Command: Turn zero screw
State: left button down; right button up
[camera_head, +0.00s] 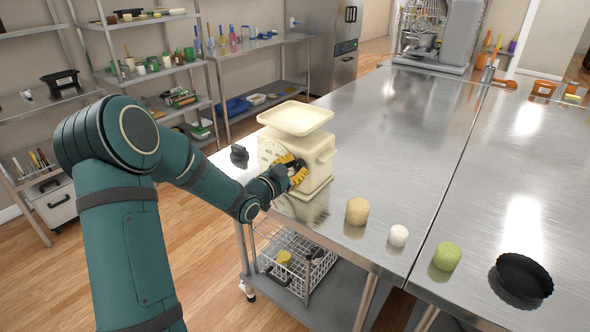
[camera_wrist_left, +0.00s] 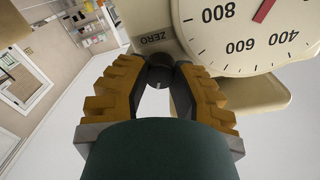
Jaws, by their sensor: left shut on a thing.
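A cream kitchen scale (camera_head: 322,158) with a square tray on top stands on the steel table. Its dial with a red pointer shows large in the left wrist view (camera_wrist_left: 245,32). A dark round zero screw (camera_wrist_left: 160,75) sticks out beside the dial, below the "ZERO" label (camera_wrist_left: 155,38). My left gripper (camera_head: 296,172) is at the scale's front. In the left wrist view, its two yellow fingers (camera_wrist_left: 160,80) are closed around the zero screw, one on each side. In the head view the fingers hide the screw. My right gripper is not in view.
A potato-like item (camera_head: 357,211), a white egg-like ball (camera_head: 398,236), a green apple-like item (camera_head: 447,256) and a black fluted dish (camera_head: 522,277) stand on the table to the right. A small dark object (camera_head: 239,154) sits left of the scale. The table behind the scale is clear.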

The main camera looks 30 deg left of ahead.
pick_arm(q)
jog(key=c, duration=0.7)
grip_release()
jog(key=s+a, duration=0.1)
jog(key=s, duration=1.1)
jog(key=shift+a, duration=0.2)
